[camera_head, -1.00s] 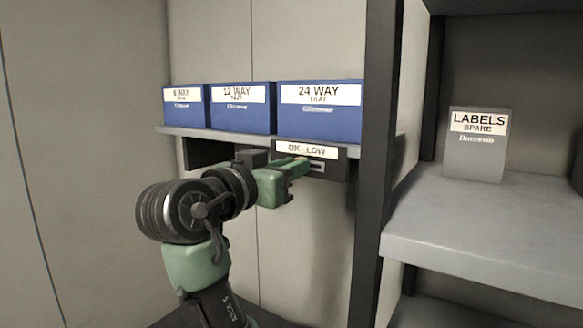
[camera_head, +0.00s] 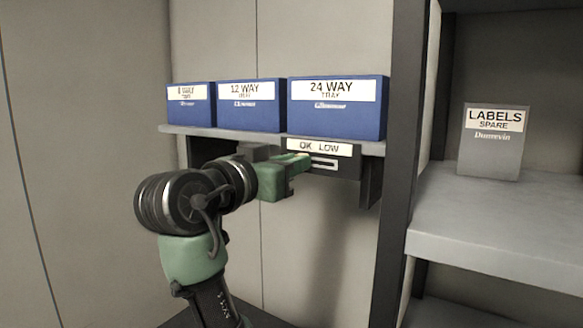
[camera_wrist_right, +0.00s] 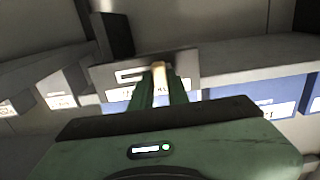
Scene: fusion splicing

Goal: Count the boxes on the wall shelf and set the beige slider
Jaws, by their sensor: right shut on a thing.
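Three blue boxes stand in a row on the wall shelf (camera_head: 270,137): a small box (camera_head: 190,117) whose label I cannot read surely, the 12 WAY box (camera_head: 250,118) and the 24 WAY box (camera_head: 337,118). Under the shelf is a dark panel (camera_head: 345,165) with an "OK LOW" label (camera_head: 319,147) and a slot. My right gripper (camera_head: 305,160) is at the slot's left part, below "OK". In the right wrist view its fingers are shut on the beige slider (camera_wrist_right: 159,68); the head view hides the slider. My left gripper is out of view.
A dark upright post (camera_head: 402,150) stands right of the shelf. Beyond it, a grey LABELS SPARE box (camera_head: 492,150) sits on a separate grey shelf (camera_head: 500,215). The wall below the panel is bare.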

